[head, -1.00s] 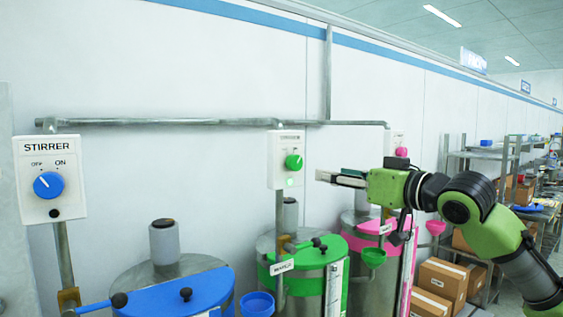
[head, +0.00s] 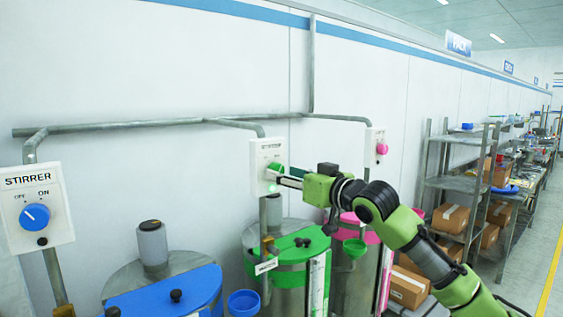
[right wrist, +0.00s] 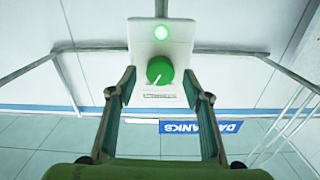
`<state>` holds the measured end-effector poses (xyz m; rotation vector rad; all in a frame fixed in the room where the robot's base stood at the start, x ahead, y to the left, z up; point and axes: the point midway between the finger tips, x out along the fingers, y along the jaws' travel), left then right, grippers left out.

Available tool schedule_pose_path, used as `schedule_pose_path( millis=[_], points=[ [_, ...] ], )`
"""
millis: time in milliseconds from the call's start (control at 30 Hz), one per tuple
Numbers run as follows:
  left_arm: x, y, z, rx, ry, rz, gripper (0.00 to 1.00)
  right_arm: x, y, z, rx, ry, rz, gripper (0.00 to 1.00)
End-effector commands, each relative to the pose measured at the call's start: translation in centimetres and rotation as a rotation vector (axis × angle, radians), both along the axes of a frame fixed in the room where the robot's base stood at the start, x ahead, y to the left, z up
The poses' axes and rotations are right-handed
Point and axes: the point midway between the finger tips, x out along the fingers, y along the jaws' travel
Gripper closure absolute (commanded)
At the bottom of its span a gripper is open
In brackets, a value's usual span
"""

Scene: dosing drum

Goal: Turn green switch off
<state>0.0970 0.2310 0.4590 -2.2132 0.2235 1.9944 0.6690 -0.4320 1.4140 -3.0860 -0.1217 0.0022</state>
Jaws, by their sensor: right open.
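The green switch (head: 276,168) is a round knob on a white panel (head: 259,156) in the middle of the head view. In the right wrist view the green knob (right wrist: 160,70) appears with its panel upside down, and its white mark points to the lower left. A green lamp (right wrist: 161,32) on the panel is lit. My right gripper (head: 282,179) is close to the panel and partly covers the knob. In the right wrist view its open fingers (right wrist: 159,84) stand on either side of the knob, apart from it. My left gripper is not in view.
A blue STIRRER switch (head: 34,216) is at the left and a pink switch (head: 381,149) at the right. Drums with blue (head: 170,293), green (head: 290,248) and pink lids stand below. Pipes (head: 130,125) run along the wall. Shelves with boxes (head: 451,217) are at the right.

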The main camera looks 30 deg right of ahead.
Motion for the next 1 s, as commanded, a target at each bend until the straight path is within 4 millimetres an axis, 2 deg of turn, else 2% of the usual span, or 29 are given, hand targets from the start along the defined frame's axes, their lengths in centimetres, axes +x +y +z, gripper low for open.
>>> schedule_pose_path(
  millis=[33,200,500,633,667,1000],
  points=[
    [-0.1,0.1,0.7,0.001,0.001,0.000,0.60,0.7,0.0,0.4,0.004,-0.001,-0.001,0.55],
    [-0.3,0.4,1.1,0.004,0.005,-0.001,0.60,1.9,0.1,0.1,0.001,0.000,-0.001,0.55],
    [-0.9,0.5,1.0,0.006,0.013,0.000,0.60,2.1,0.1,-0.1,0.000,0.001,-0.001,0.55],
    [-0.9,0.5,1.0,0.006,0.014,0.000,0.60,2.1,0.1,-0.1,0.000,0.001,-0.001,0.88],
    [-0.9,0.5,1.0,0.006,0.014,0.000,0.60,2.1,0.1,-0.1,0.000,0.001,-0.001,0.93],
    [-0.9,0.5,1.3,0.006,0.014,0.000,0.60,2.0,0.1,0.0,-0.028,-0.001,-0.002,0.93]
  ],
)
